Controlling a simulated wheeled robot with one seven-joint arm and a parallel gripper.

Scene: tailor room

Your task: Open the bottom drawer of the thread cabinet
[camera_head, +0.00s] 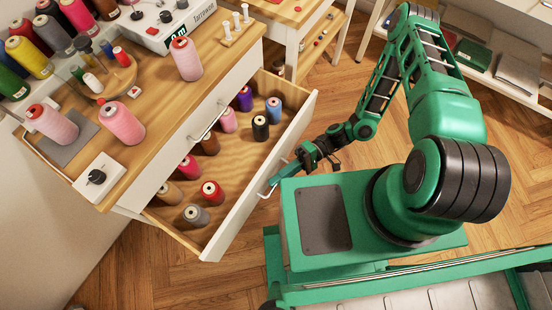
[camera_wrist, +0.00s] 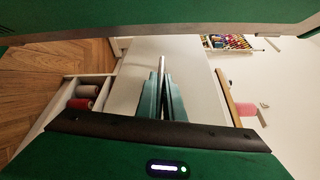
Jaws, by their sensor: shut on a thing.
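The thread cabinet (camera_head: 165,120) is white with a wooden top and stands at the left in the head view. Its bottom drawer (camera_head: 262,180) is pulled well out, showing a wooden floor with several spools inside. The upper drawer front, with its own handle (camera_head: 207,122), is closed. My gripper (camera_head: 274,181) is at the outer face of the bottom drawer, shut on its metal handle (camera_head: 267,191). In the wrist view the green fingers (camera_wrist: 161,92) close around the handle bar (camera_wrist: 161,66) before the white drawer front (camera_wrist: 195,62).
Thread spools (camera_head: 122,121), a wooden stand (camera_head: 110,78) and a white machine (camera_head: 165,22) are on the cabinet top. A second table (camera_head: 300,12) stands behind, and a shelf (camera_head: 505,70) stands at the back right. Bare wooden floor (camera_head: 195,285) lies in front of the drawer.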

